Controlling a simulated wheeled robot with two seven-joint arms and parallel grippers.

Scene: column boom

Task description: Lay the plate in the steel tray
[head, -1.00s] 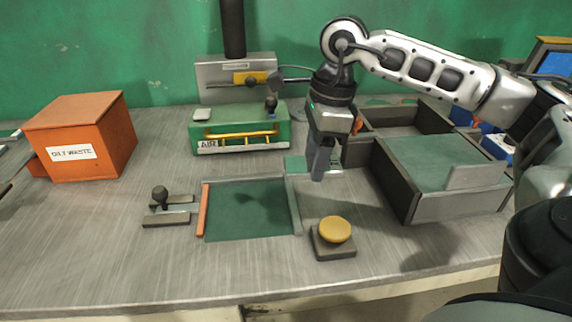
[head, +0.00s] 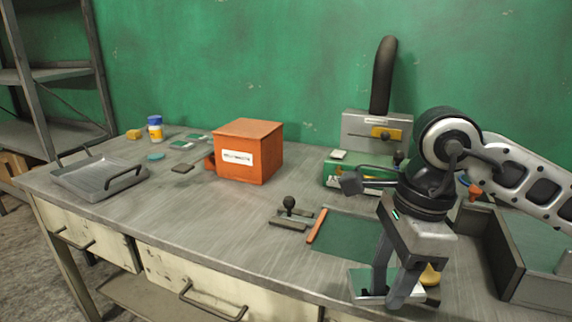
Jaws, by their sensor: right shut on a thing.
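The steel tray (head: 75,181), a shallow grey pan with dark handles, sits on the left end of the bench. My right gripper (head: 388,297) points down near the bench's front edge at the right. The plate is far to the right of the tray. My left gripper is not in view.
An orange box (head: 262,166) stands mid-bench, between the tray and my right arm. A black-knobbed fixture (head: 289,212) and a green mat (head: 350,236) with an orange strip lie left of the gripper. A bottle (head: 155,129) and small flat pieces lie behind the tray. The front-left bench is clear.

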